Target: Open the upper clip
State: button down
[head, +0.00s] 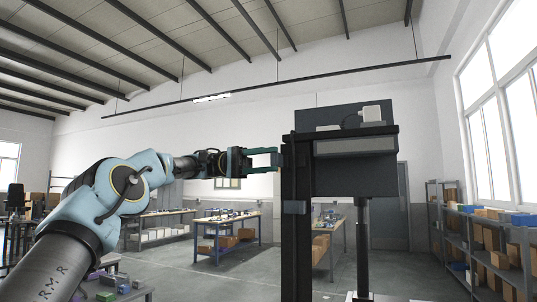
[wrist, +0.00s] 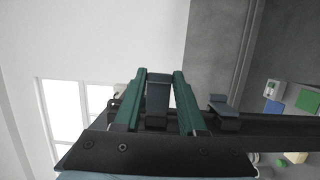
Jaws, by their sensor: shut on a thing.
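The lift column (head: 296,250) is a dark upright post, right of centre in the head view. My gripper (head: 279,158) reaches it from the left, near its top. In the wrist view, the two green fingers of my gripper (wrist: 161,75) stand on either side of the upper clip (wrist: 158,96), a dark grey tab, and are shut on it. In the head view the fingers and post largely hide this clip. The lower clip (head: 294,207) is a blue-grey block further down the post; it also shows in the wrist view (wrist: 223,106), right of the fingers.
A dark panel (head: 350,175) and a top shelf with a white device (head: 372,113) adjoin the post on its right. A thinner rod (head: 362,250) stands below the panel. Workbenches (head: 225,222) and a shelf rack (head: 490,250) are further back. Open air surrounds my arm.

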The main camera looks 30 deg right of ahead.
jog(key=shift+y, duration=0.3)
jog(key=shift+c, duration=2.4)
grip_release()
jog(key=shift+w, duration=0.1)
